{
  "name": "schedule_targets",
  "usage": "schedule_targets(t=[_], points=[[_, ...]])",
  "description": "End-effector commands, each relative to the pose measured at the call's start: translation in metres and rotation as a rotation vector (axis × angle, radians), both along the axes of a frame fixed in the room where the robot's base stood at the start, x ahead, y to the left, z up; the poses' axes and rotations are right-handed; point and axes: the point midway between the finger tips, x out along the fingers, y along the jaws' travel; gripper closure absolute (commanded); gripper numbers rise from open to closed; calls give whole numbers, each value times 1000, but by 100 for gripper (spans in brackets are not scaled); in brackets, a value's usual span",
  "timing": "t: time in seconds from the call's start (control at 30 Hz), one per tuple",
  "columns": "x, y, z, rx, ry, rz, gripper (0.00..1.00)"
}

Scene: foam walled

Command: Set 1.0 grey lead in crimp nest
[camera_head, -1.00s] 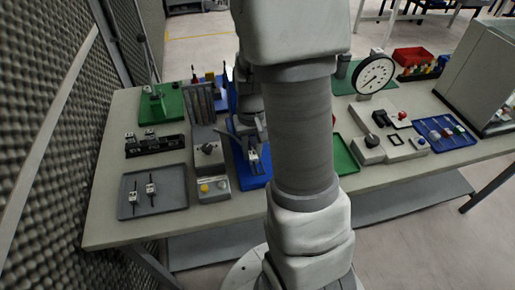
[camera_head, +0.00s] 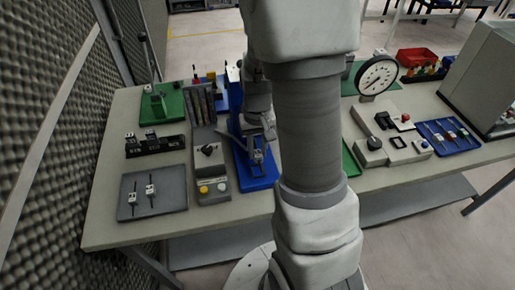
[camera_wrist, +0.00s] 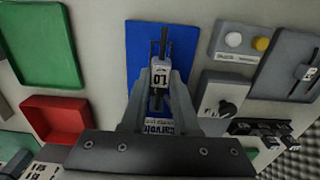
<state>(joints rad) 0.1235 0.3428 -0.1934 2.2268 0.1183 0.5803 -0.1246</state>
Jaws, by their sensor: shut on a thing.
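The lead with a white tag marked 1.0 (camera_wrist: 160,77) is between the fingertips of my gripper (camera_wrist: 161,88) in the wrist view. My gripper is shut on it, and a dark wire end points up the picture. The crimp press has a blue base (camera_wrist: 140,52); the same base (camera_head: 262,181) shows in the head view. A small grey fixture, seemingly the crimp nest, lies around the lead's far end. I cannot tell whether the lead touches it or is just above it. In the head view my gripper (camera_head: 267,127) is over the blue base, partly hidden by my arm.
A grey tray (camera_head: 175,201) with two other leads lies at the left. A control box with yellow and white buttons (camera_head: 213,189) and a switch box (camera_head: 208,152) stand close beside the press. A dial gauge (camera_head: 376,76) and blue tray (camera_head: 450,146) are at the right.

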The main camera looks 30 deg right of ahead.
Motion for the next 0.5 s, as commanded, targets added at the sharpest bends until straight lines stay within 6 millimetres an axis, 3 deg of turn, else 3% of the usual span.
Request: schedule_targets(t=[0.5], points=[[0,0,-39,0,0,0,100]])
